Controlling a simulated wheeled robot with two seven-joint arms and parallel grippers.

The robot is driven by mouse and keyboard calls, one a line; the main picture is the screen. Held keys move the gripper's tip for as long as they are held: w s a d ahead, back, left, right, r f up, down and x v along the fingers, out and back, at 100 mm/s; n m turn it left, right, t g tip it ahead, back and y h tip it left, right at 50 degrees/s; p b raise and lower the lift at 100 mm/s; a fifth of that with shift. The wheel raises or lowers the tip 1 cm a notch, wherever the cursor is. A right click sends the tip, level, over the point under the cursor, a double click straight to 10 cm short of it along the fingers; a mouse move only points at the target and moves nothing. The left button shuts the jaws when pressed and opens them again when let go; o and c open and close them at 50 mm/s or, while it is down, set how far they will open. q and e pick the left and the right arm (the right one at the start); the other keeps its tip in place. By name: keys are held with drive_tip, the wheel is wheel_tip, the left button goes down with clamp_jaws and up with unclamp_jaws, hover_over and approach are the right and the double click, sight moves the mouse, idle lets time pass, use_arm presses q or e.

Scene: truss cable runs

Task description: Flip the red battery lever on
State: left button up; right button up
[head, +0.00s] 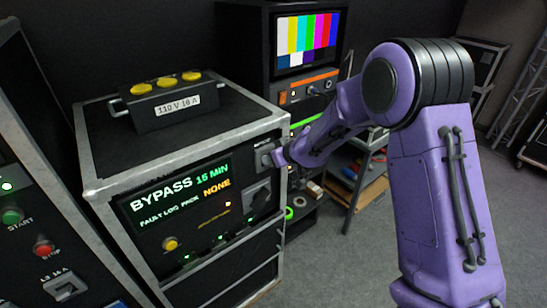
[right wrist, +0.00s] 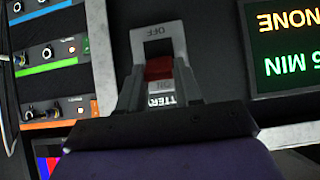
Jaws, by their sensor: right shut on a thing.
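The red battery lever (right wrist: 160,68) sits on a pale grey switch plate (right wrist: 154,40) marked OFF, ON and, partly covered, BATTERY, in the right wrist view. My right gripper (right wrist: 161,77) is shut on the lever, one grey finger on each side. The red part shows between the OFF and ON marks, close to ON; its exact tilt is hard to tell. In the head view my right gripper (head: 267,155) is at the upper right of the black case's (head: 150,250) front panel, and hides the lever there. My left gripper is not in view.
A 110 V 16 A box (head: 165,105) with yellow tops stands on the case. A rack with a colour-bar monitor (head: 305,40) stands behind. Open floor lies at front right.

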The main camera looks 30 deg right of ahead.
drive_tip(key=o, duration=1.1)
drive_tip(key=shift+c, duration=0.2)
drive_tip(key=v, duration=1)
drive_tip(key=shift+s+r, duration=0.15)
drive_tip(key=shift+r, duration=0.1)
